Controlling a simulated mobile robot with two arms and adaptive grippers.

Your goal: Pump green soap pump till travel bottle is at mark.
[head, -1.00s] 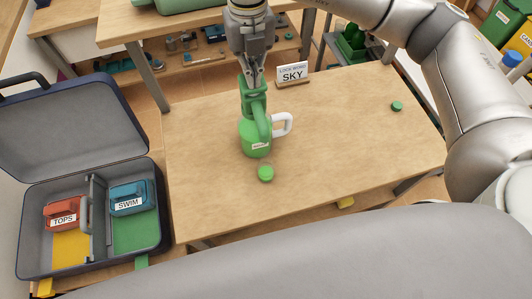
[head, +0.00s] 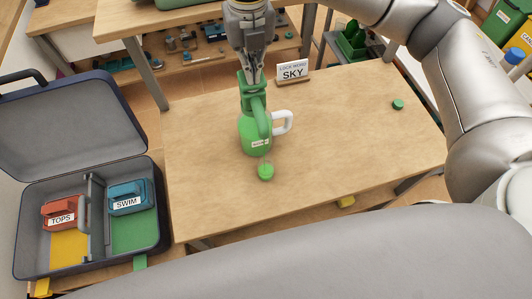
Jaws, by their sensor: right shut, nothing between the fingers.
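The green soap pump (head: 254,134) stands upright near the middle of the wooden table, with a small white label on its front. Its green pump head (head: 252,90) has a spout bending down towards the near side. My right gripper (head: 251,80) is shut and empty, pointing down at the top of the pump head; it looks to be touching it. A small round green thing (head: 265,172), seen from above, is on the table just in front of the spout; it may be the travel bottle or its top. I cannot make out a mark or level. My left gripper is not in view.
A white handle (head: 284,122) sticks out right of the pump. A sign reading SKY (head: 292,72) stands behind it. A green disc (head: 397,104) lies at the table's right. An open suitcase (head: 158,215) is at the left. The table's left half is clear.

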